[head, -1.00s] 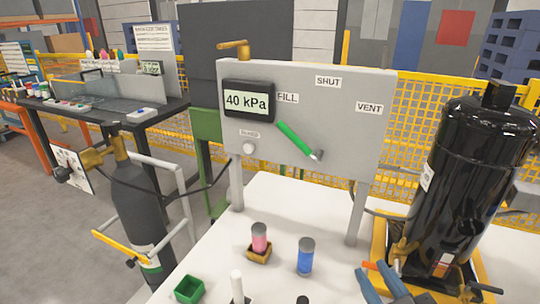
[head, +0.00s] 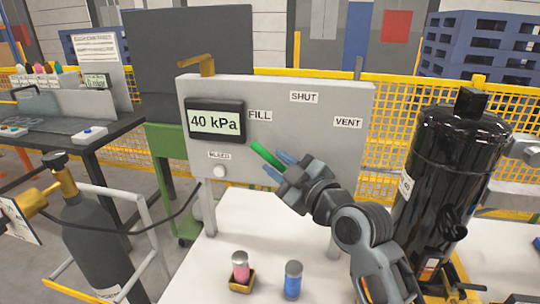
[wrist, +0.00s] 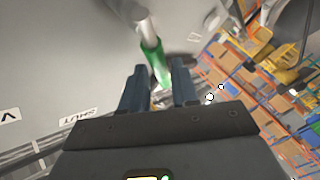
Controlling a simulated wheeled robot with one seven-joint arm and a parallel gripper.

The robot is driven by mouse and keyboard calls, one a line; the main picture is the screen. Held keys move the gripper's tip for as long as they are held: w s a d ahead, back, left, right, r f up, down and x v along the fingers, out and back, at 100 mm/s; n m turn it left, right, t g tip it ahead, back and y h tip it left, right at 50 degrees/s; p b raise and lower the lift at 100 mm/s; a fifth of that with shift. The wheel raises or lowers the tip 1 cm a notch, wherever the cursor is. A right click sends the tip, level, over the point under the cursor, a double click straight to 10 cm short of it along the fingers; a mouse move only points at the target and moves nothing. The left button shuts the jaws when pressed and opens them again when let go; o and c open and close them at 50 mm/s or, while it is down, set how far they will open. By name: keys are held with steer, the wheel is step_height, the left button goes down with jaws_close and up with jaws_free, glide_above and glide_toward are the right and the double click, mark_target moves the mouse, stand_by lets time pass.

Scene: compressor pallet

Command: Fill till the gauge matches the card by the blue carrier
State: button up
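The gauge (head: 215,122) on the grey panel (head: 300,165) reads 40 kPa. The green valve lever (head: 266,156) slants up and left, toward the FILL label (head: 260,115). My gripper (head: 272,160) is at the lever. In the wrist view the green handle (wrist: 155,65) lies between the two spread fingertips (wrist: 160,75); the fingers look open, with no clear contact. A blue cylinder (head: 292,281) stands on the white table. A small greenish card or display (head: 96,82) is on the left bench; its writing is too small to read. I cannot make out which thing is the blue carrier.
SHUT (head: 304,97) and VENT (head: 348,122) labels and a bleed knob (head: 219,172) are on the panel. A pink cylinder (head: 240,266) stands in a yellow holder. A black compressor (head: 448,180) is right, a grey gas bottle (head: 92,240) left. Yellow mesh fencing stands behind.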

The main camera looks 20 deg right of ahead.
steer(key=shift+w+a, duration=0.15)
steer(key=shift+w, duration=0.55)
steer(key=shift+w+a, duration=0.1)
steer(key=shift+w, duration=0.55)
steer(key=shift+c, duration=0.2)
jaws_close()
